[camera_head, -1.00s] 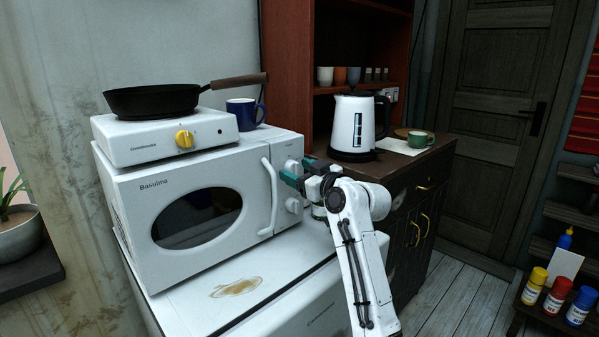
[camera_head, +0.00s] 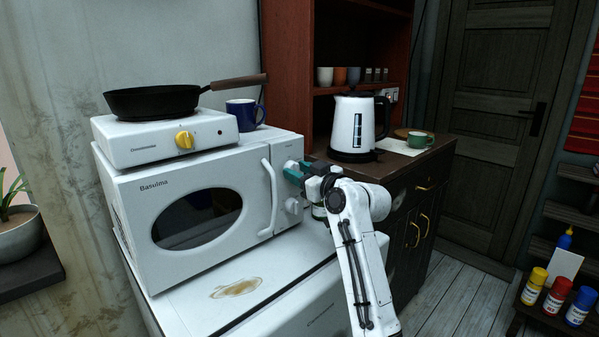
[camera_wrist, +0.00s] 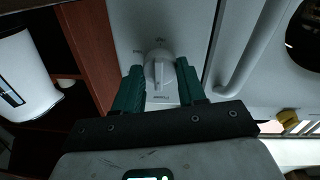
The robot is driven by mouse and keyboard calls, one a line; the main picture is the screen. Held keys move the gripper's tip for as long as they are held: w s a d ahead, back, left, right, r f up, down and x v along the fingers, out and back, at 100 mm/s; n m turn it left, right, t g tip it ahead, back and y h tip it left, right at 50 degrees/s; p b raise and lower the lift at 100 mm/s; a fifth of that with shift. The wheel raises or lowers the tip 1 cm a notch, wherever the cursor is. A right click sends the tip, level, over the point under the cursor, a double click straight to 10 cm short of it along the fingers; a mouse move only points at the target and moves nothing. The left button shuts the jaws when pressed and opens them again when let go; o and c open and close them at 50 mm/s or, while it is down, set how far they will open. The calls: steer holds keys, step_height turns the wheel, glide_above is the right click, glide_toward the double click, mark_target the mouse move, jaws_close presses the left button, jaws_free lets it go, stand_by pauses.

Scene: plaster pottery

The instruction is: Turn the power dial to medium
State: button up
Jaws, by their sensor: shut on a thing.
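The white microwave (camera_head: 135,215) has two round dials on its right-hand panel. My gripper (camera_head: 291,173) is at the upper dial (camera_head: 290,164), with its teal fingers reaching the panel from the right. In the wrist view, the same dial (camera_wrist: 158,66) is white, with a raised grip ridge, and sits between my two fingertips (camera_wrist: 159,72). My gripper is shut on it. The lower dial (camera_head: 293,206) is below my fingers.
The microwave's door handle (camera_head: 270,196) is close to the left of the dials. A hot plate (camera_head: 140,147) with a black pan (camera_head: 150,100) and a blue mug (camera_head: 243,112) stand on the microwave. A white kettle (camera_head: 352,128) is on the cabinet behind my gripper.

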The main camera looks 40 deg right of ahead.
steer(key=shift+r, duration=0.1)
steer(key=m+p, duration=0.4)
steer(key=p, duration=0.1)
steer(key=shift+r+m, duration=0.2)
steer(key=shift+m, duration=0.2)
steer(key=m+p, duration=0.3)
steer(key=shift+g, duration=0.3)
steer(key=m+p, duration=0.3)
steer(key=m, duration=0.1)
steer(key=shift+y, duration=0.3)
steer(key=m+p, duration=0.4)
steer(key=m, duration=0.1)
steer(key=shift+d+y+p, duration=0.15)
steer(key=shift+y+p, duration=0.15)
steer(key=m+p, duration=0.2)
steer(key=m, duration=0.1)
steer(key=shift+f+m+p, duration=0.1)
steer(key=shift+m+p, duration=0.3)
steer(key=shift+d+f+m+y+p, duration=0.1)
steer(key=shift+m+y+p, duration=0.2)
steer(key=shift+m+p, duration=0.4)
steer(key=shift+f+m, duration=0.1)
steer(key=shift+m, duration=0.2)
